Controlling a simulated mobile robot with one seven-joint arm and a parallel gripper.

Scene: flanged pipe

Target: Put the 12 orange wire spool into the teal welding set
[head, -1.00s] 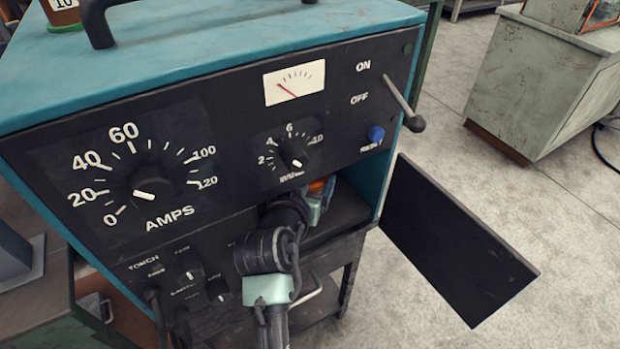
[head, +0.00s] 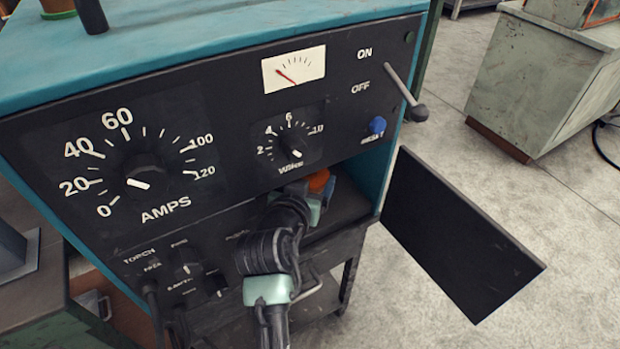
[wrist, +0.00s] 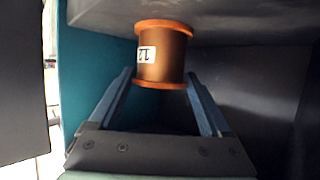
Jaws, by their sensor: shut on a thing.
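The orange wire spool (wrist: 163,58) shows in the wrist view, with a white label reading 12 upside down. My gripper (wrist: 160,82) is shut on it, one finger on each side. In the head view the spool (head: 319,181) is a small orange patch, mostly hidden by my gripper (head: 317,195) and the dark panel edge. Both are inside the open compartment of the teal welding set (head: 230,45), at its lower right. Whether the spool touches the compartment floor cannot be told.
The compartment's black door (head: 455,235) hangs open to the right. A lever (head: 405,90) sticks out above it. The compartment's teal side wall (wrist: 90,75) is close on the left in the wrist view. A grey-green cabinet (head: 535,85) stands behind on open floor.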

